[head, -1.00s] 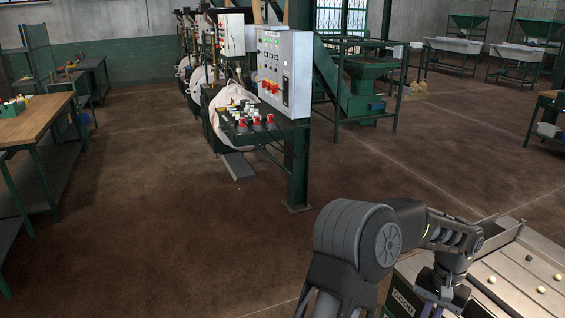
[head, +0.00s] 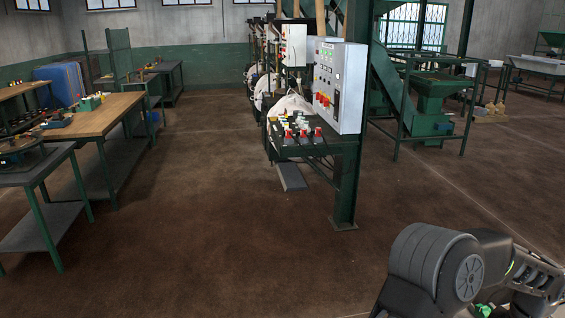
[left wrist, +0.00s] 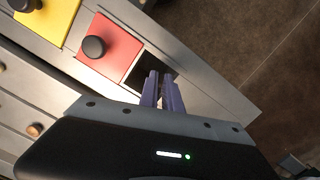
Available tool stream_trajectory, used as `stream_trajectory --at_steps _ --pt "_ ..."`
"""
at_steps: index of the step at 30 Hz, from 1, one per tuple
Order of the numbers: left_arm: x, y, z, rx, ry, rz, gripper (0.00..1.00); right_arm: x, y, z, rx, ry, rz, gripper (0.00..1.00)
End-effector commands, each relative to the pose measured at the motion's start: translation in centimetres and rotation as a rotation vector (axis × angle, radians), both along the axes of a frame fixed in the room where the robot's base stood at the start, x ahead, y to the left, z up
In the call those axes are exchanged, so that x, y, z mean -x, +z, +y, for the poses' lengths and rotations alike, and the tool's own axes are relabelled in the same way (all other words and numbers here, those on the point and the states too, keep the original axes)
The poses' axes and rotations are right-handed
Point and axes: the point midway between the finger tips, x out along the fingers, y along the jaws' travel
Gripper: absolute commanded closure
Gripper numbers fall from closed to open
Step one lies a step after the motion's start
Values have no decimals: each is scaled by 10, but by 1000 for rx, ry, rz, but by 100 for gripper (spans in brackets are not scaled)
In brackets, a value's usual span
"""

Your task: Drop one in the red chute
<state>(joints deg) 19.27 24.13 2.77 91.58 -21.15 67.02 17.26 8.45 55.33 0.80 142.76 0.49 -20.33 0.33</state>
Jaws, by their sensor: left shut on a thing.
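In the left wrist view, my left gripper (left wrist: 163,88) has its two purple fingers close together, with their tips over a dark square opening (left wrist: 152,68) in a grey metal box top. The thing in its grip is hidden between the fingers. A red plate (left wrist: 112,57) with a black round knob (left wrist: 93,47) lies right beside the opening. In the head view, only part of my arm shows at the bottom right; no gripper is visible there. My right gripper is not in view.
A yellow plate (left wrist: 58,15) with a black knob sits beyond the red one. In the head view, a wooden bench (head: 97,117) stands at left and a control panel (head: 340,86) on a green post at centre. The brown floor between them is clear.

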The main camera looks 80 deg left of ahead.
Motion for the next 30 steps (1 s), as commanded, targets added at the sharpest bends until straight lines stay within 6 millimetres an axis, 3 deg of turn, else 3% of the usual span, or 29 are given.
stream_trajectory --at_steps 16,29,30 --pt "0 -54 0 0 0 1 100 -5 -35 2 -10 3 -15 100" --pt "0 -59 0 0 0 0 100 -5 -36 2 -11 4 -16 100" --pt "0 -59 0 0 0 0 89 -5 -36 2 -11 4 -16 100"
